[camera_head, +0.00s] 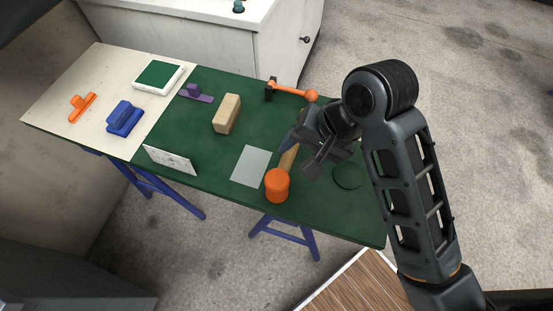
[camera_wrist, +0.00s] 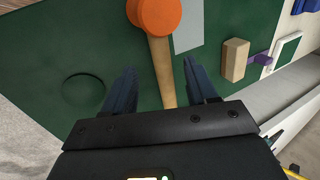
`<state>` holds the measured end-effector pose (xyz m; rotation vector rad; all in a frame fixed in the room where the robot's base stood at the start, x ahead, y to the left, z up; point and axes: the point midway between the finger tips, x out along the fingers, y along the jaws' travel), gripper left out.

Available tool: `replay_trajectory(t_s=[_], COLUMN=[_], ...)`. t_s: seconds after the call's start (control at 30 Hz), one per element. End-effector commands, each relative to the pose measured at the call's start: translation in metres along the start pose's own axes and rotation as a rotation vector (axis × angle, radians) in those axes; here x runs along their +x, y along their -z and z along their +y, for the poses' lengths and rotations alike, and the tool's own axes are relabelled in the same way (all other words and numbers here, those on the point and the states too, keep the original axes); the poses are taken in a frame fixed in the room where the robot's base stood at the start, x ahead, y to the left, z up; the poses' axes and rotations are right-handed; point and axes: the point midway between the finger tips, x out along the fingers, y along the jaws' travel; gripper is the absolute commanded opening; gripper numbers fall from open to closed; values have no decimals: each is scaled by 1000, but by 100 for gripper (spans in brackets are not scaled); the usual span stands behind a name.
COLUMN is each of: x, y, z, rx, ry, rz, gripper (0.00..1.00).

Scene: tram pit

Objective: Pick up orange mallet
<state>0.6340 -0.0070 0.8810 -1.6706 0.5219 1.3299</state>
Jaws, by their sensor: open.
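The orange mallet has an orange cylindrical head (camera_head: 277,186) and a wooden handle (camera_head: 289,158). It lies on the green part of the table, near its front edge. In the wrist view the head (camera_wrist: 155,14) is at the top and the handle (camera_wrist: 161,60) runs down between my fingers. My gripper (camera_head: 306,150) is over the handle end, with its fingers open, one on each side of the handle in the wrist view. I cannot tell how high the fingers are above the table. The handle's far end is hidden by my gripper.
A grey sheet (camera_head: 250,166) lies left of the mallet, with a wooden block (camera_head: 227,114) behind it. A black tool with an orange rod and ball (camera_head: 290,91) lies at the back edge. A dark round disc or recess (camera_head: 347,175) is to the right. A white panel (camera_head: 170,160) stands at the front edge.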

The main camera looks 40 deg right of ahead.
Motion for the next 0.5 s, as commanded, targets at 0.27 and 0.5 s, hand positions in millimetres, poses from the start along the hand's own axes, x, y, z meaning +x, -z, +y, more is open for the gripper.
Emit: replay_trajectory(t_s=[0.27, 0.5], x=[22, 49], y=[1, 10], z=[0, 2], rx=[5, 7], ry=[-8, -8], rz=[-8, -7], gripper=[57, 57])
